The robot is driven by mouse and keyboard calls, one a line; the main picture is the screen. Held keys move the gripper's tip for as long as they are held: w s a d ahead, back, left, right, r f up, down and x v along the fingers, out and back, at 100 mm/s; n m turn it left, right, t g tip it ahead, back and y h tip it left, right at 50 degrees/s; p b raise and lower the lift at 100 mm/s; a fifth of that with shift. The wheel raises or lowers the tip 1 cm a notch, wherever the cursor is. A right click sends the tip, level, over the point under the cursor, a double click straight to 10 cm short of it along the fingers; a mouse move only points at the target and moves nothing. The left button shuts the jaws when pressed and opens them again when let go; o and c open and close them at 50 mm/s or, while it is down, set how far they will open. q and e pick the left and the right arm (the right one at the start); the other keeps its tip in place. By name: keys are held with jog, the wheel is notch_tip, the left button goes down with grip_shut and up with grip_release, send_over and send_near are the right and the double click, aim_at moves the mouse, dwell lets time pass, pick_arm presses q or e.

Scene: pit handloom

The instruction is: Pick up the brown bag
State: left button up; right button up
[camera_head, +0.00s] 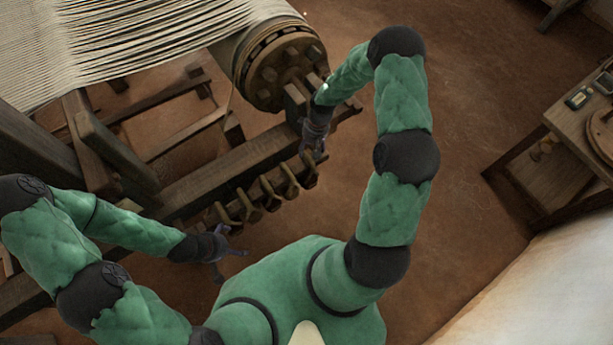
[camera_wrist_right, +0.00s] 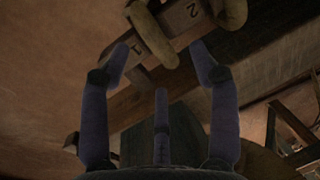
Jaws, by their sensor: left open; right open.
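I cannot make out a brown bag for certain in either view. My right gripper (camera_head: 313,152) is open beside the numbered wooden peg rail, near its upper right end. In the right wrist view, my right gripper (camera_wrist_right: 160,62) has its fingers spread, with nothing seen between them. Tan rounded pegs (camera_wrist_right: 152,34) on the rail (camera_wrist_right: 183,17) are just past the fingertips. My left gripper (camera_head: 228,262) is open and apparently empty, low near the rail's lower left end.
The loom's wooden frame (camera_head: 105,140) and large beam roller (camera_head: 283,68) fill the upper left. Several pegs (camera_head: 268,193) stick out from the rail. A wooden table (camera_head: 583,112) stands at the right. The brown floor (camera_head: 480,85) between loom and table is clear.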

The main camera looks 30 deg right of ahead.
aim_at(308, 156)
jog(key=shift+a+f+b, duration=0.2)
jog(key=shift+f+b, duration=0.25)
jog(key=shift+f, duration=0.9)
jog(key=shift+a+f+b, duration=0.15)
jog(key=shift+f+b, duration=0.25)
jog(key=shift+f, duration=0.95)
jog(key=shift+r, duration=0.1)
jog(key=shift+c, duration=0.3)
grip_shut()
